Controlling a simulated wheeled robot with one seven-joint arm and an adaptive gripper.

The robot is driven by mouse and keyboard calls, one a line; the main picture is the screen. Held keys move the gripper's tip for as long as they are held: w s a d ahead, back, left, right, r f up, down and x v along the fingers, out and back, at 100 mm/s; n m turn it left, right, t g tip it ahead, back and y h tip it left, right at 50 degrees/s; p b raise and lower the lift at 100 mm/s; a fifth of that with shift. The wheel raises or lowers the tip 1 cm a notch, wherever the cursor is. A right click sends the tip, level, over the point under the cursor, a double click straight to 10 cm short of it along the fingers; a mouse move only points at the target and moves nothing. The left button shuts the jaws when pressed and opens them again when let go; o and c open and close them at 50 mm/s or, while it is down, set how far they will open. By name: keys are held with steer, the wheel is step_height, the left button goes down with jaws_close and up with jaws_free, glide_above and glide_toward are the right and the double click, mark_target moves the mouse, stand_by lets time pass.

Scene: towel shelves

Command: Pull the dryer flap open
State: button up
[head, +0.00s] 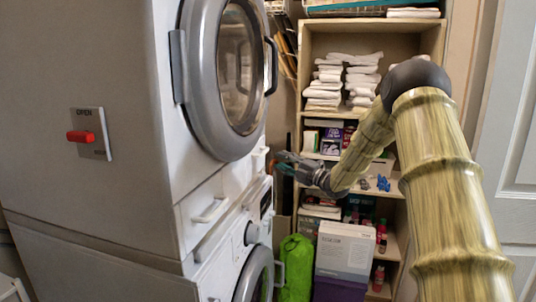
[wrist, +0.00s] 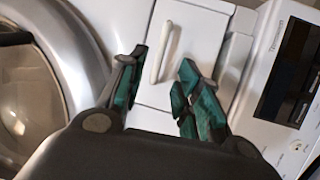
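The dryer flap (wrist: 195,50) is a white panel below the dryer's round door in the wrist view. Its slim white bar handle (wrist: 160,52) stands between my two teal fingertips. My gripper (wrist: 162,66) is open, with one finger on each side of the handle and gaps to it in this view; depth is hard to judge. In the head view my gripper (head: 279,162) reaches left to the front of the dryer (head: 217,172), just below the round door. The flap looks shut.
The washer stands beneath, with a knob (head: 252,233) and dark display (wrist: 290,65). Another handle (head: 210,210) is nearer. A shelf unit (head: 310,60) with towels and bottles stands behind my arm. A green bag (head: 296,268) and boxes (head: 345,250) sit low beside the machines.

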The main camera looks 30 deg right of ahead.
steer(key=p+x, duration=0.1)
steer(key=x, duration=0.7)
steer(key=shift+w, duration=0.1)
jaws_close()
